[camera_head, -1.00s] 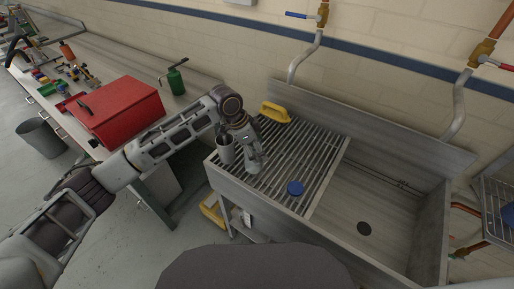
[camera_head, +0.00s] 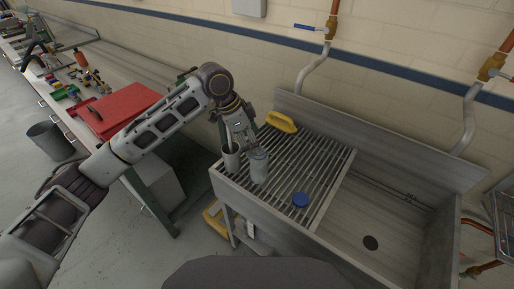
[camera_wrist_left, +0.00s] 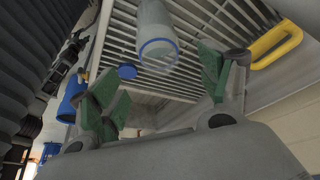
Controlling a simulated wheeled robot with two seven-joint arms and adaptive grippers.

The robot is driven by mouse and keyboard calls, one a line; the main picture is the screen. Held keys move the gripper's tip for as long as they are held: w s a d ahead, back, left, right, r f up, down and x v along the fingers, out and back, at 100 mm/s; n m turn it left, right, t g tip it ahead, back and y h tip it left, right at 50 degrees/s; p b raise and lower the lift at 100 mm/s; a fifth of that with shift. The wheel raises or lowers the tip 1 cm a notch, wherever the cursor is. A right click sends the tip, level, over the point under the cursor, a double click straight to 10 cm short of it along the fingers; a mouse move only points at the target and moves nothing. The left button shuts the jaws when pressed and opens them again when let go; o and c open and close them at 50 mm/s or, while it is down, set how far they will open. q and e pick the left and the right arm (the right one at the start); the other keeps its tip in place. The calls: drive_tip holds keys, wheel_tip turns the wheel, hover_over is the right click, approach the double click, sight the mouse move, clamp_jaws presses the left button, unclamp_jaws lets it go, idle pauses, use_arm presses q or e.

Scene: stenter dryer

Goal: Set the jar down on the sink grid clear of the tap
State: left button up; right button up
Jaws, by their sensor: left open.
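The jar (camera_head: 259,168), a pale clear-grey cylinder, stands upright on the front left part of the slatted sink grid (camera_head: 318,163). It also shows in the left wrist view (camera_wrist_left: 157,38), just past the fingers. The tap (camera_head: 308,70), a bent pipe with a blue lever, comes down behind the grid, well apart from the jar. My left gripper (camera_head: 246,148) is open and empty, just behind and above the jar. Its green finger pads are spread in the left wrist view (camera_wrist_left: 160,88), with the jar outside them. My right gripper is not in view.
The open basin (camera_head: 385,215) is to the right. A red toolbox (camera_head: 118,108) sits on the left bench.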

use_arm(q)
drive_tip(key=v, duration=0.2)
drive_tip(key=shift+a+r, duration=0.15)
drive_tip(key=shift+r, duration=0.1)
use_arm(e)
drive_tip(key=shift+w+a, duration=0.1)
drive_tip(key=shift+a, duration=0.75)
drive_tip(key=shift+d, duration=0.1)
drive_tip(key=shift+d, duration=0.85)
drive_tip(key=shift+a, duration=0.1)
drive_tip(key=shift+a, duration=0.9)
